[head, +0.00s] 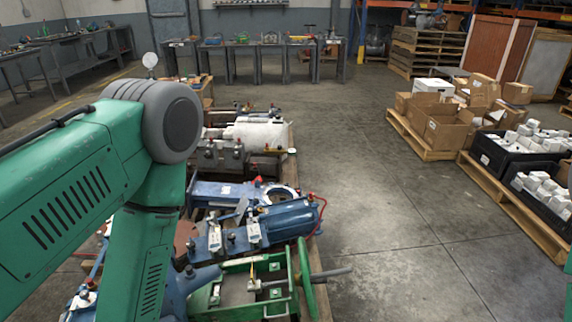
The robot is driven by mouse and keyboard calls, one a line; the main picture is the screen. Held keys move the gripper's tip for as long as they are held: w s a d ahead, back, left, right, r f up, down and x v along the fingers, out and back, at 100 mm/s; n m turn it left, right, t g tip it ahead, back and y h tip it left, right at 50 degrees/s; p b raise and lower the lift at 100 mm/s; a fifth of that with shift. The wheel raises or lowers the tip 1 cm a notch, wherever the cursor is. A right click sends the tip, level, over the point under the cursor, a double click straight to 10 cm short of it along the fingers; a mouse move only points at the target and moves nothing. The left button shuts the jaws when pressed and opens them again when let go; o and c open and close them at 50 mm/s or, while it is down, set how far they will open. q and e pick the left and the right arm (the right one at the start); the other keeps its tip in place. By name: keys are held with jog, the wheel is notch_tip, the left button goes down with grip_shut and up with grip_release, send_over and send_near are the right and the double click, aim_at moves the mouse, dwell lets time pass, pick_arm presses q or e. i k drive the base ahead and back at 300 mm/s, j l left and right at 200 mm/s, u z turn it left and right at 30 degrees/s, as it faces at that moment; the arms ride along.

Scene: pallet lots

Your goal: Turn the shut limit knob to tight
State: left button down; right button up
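No knob in the head view can be read as the shut limit knob; any label is too small to make out. A blue actuator-like machine (290,222) lies on a pallet at lower centre, with small red-topped fittings (258,181) on and near it. A green frame (237,300) with a green wheel rim (305,280) and a grey bar lies in front of it. My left arm crosses the left side and hides part of this equipment. Its gripper is outside the picture or hidden. My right gripper is not in view.
More grey machine parts (222,155) lie behind the blue machine. Pallets with cardboard boxes (447,130) and black crates of white blocks (493,152) stand at right. Workbenches (271,50) line the back. The concrete floor between is clear.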

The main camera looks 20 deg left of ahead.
aim_at(191, 245)
jog(key=u, duration=1.3)
jog(key=i+z, duration=0.2)
jog(key=z, duration=0.25)
jog(key=i+z, duration=0.2)
jog(key=z, duration=0.25)
jog(key=i+j+z, duration=0.2)
jog(key=z, duration=0.2)
